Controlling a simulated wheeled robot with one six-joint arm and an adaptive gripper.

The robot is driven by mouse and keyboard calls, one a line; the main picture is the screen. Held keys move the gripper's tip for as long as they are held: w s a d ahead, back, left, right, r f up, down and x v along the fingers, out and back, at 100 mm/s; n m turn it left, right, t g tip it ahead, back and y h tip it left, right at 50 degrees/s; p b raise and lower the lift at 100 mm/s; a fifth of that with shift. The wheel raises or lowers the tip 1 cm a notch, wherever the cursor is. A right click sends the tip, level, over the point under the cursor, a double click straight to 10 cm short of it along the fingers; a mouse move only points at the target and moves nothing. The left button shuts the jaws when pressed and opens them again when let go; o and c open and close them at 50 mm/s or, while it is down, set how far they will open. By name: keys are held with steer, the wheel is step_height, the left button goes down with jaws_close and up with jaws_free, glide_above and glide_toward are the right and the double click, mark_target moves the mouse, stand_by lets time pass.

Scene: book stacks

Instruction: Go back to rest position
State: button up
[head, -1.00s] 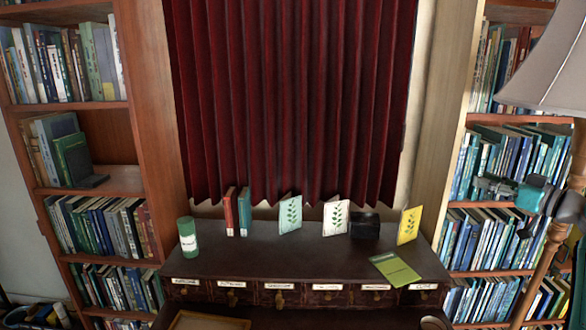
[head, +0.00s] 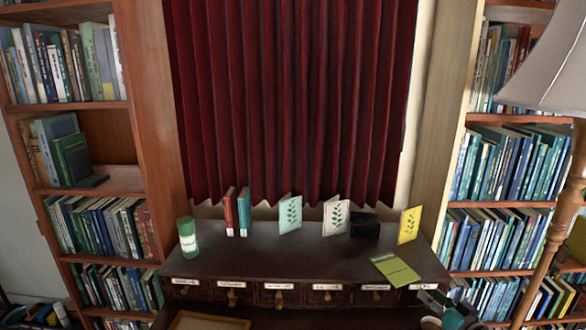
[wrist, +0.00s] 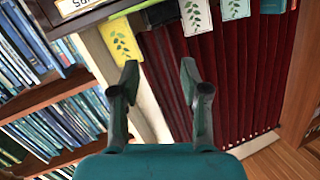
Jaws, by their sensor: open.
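My gripper (wrist: 160,78) is open in the wrist view, with nothing between its two dark fingers. Part of my gripper and wrist (head: 446,308) also shows at the lower right of the head view, in front of the right end of the dark desk (head: 250,255). In the wrist view the scene is upside down, with the yellow leaf-print card (wrist: 120,42) above and left of the fingers. In the head view the same card (head: 409,226) stands at the desk's right end.
On the desk stand a green canister (head: 187,238), a red book (head: 230,212), a teal book (head: 245,212), two pale leaf cards and a black block (head: 365,226). A green booklet (head: 395,269) lies flat. Bookcases flank the desk. A floor lamp (head: 550,70) stands at right.

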steer(key=s+a+f+m+h, duration=0.1)
steer(key=s+a+f, duration=0.3)
steer(key=s+f, duration=0.25)
steer(key=s+a+f+m+g+h, duration=0.1)
steer(key=s+a+f, duration=0.2)
steer(key=s+f, duration=0.3)
steer(key=s+a+f+h, duration=0.2)
steer(key=s+a+f, duration=0.25)
steer(key=s, duration=0.35)
steer(key=s+a+f, duration=0.1)
steer(key=s+a, duration=0.1)
steer(key=s, duration=0.7)
steer(key=s+a, duration=0.2)
steer(key=s, duration=0.7)
steer(key=s+a+r+n, duration=0.1)
steer(key=s+r, duration=0.5)
steer(key=s, duration=0.3)
steer(key=s+a+r+n, duration=0.1)
steer(key=s+a+r, duration=0.1)
steer(key=s+r, duration=0.5)
steer(key=s, duration=0.3)
steer(key=shift+a+n, duration=0.3)
